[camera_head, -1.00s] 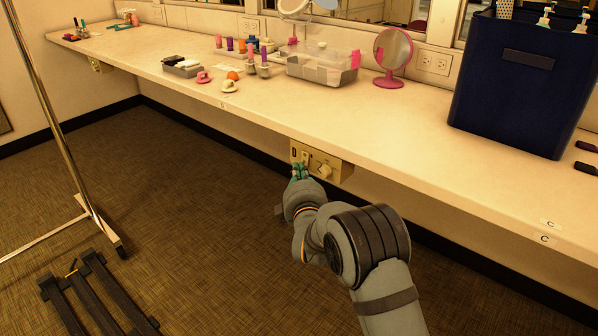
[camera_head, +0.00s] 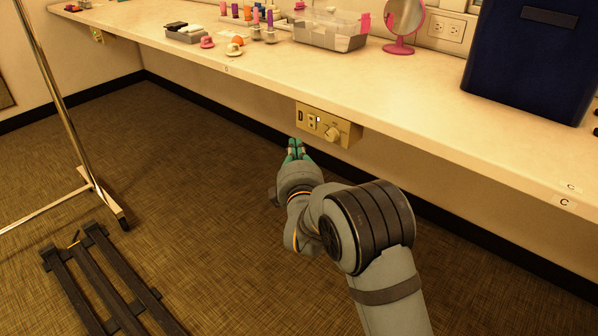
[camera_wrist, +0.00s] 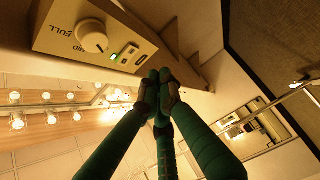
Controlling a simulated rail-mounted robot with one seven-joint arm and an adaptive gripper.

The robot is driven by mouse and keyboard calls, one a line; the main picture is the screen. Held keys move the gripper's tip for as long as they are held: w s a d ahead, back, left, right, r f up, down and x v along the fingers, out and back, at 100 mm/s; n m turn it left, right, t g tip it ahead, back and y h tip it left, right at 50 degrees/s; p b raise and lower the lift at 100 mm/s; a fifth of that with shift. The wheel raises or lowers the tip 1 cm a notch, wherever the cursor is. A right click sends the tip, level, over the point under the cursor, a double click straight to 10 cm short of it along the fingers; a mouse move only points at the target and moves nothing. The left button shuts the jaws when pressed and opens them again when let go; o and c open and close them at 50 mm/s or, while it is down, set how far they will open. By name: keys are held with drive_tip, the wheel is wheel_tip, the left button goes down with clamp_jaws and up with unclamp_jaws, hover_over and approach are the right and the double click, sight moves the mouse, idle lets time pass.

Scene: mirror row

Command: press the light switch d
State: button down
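A beige switch panel (camera_head: 345,131) hangs under the counter's front edge. In the wrist view the panel (camera_wrist: 60,38) carries a round knob (camera_wrist: 92,37) marked FULL and MID, a small green-lit element (camera_wrist: 115,57) and a pale rocker switch (camera_wrist: 131,50). No letter d is readable on it. My gripper (camera_head: 297,147) is just below and in front of the panel's left end, apart from it in the head view. Its teal fingers (camera_wrist: 160,76) come together at the tips, with nothing held. The wrist view shows the tips beside the panel's switch end; contact cannot be told.
The long counter (camera_head: 420,88) overhangs the panel. A pink mirror (camera_head: 404,20), a clear organizer (camera_head: 325,32) and a dark blue bin (camera_head: 525,55) stand on it. Another panel (camera_head: 97,36) is far left.

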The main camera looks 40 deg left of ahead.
drive_tip(key=v, duration=0.8)
drive_tip(key=shift+d+f, duration=0.25)
drive_tip(key=shift+d, duration=0.15)
drive_tip(key=w+a+r+p, duration=0.3)
drive_tip(key=w+a+p, duration=0.4)
drive_tip(key=shift+m+g+h, duration=0.3)
drive_tip(key=shift+m, duration=0.1)
drive_tip(key=shift+f+b+v, duration=0.2)
drive_tip(key=shift+b+v, duration=0.05)
drive_tip(key=shift+v, duration=1.2)
drive_tip(key=shift+f+b+v, duration=0.15)
drive_tip(key=shift+b+v, duration=0.1)
drive_tip(key=shift+v, duration=1.15)
drive_tip(key=shift+a, duration=0.1)
